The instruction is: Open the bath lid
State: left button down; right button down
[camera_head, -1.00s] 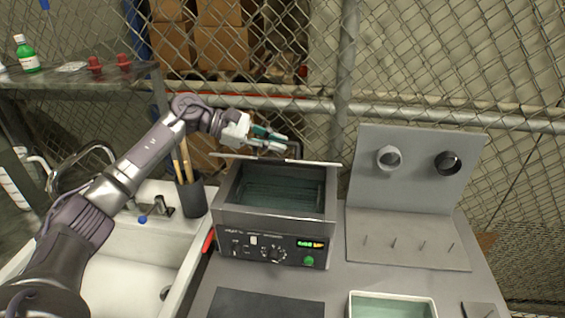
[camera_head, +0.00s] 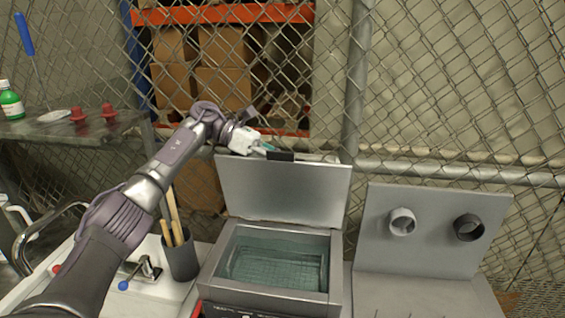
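The bath (camera_head: 328,262) is a grey metal tank with a blue-green interior and a grid or rack inside. Its lid (camera_head: 283,190) stands raised and near upright along the bath's back edge, its flat silver inner face toward me. A black handle (camera_head: 281,156) sits at the middle of the lid's top edge. My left gripper (camera_head: 266,148) is at the top edge, just left of and behind the handle. Its fingertips are partly hidden by the lid and handle, so I cannot tell whether they grip it. My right gripper is out of view.
A panel with two ring holders (camera_head: 418,255) stands right of the bath. A dark cup with wooden sticks (camera_head: 180,258) and a sink faucet (camera_head: 145,268) are on the left. A chain-link fence (camera_head: 440,90) rises behind. A shelf (camera_head: 60,126) holds a green bottle (camera_head: 11,102).

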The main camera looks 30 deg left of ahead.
pick_arm(q)
jog(key=shift+w, duration=0.25)
jog(key=c, duration=1.5)
grip_release()
jog(key=v, duration=1.2)
jog(key=shift+f, duration=0.1)
